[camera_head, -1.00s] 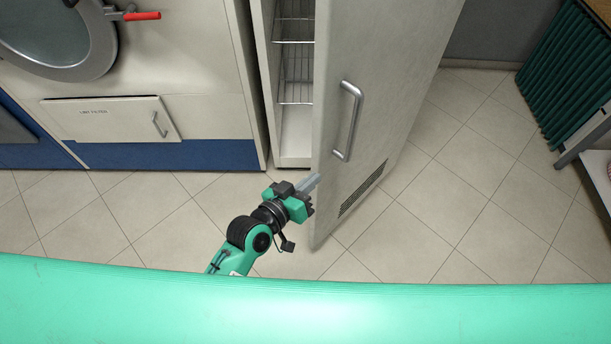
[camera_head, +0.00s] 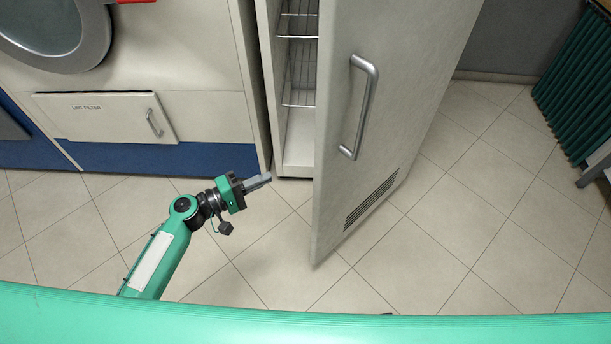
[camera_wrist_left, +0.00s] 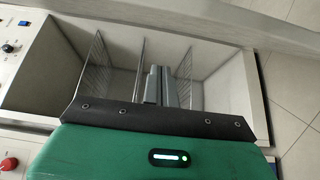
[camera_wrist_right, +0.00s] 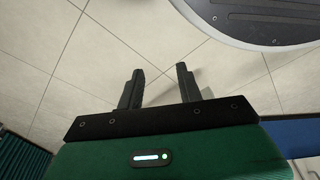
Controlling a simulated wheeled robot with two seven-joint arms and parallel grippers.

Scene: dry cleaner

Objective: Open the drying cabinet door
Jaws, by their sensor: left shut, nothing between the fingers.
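The drying cabinet door (camera_head: 340,130) stands swung open toward me in the head view, with its silver bar handle (camera_head: 362,110) on the face turned to the right. The cabinet's inside (camera_head: 299,125) shows wire racks; the wrist view of my left arm also shows the racks (camera_wrist_left: 98,65). My left gripper (camera_head: 262,181) is shut and empty, in front of the opening and left of the door's free edge, apart from it. Its shut fingers also show in the left wrist view (camera_wrist_left: 160,86). My right gripper (camera_wrist_right: 160,75) is open and empty above the tiled floor.
A machine with a round glass door (camera_head: 60,35) and a lint filter panel (camera_head: 105,117) stands left of the cabinet. A green ribbed object (camera_head: 575,85) stands at the far right. The tiled floor (camera_head: 470,210) right of the door is clear.

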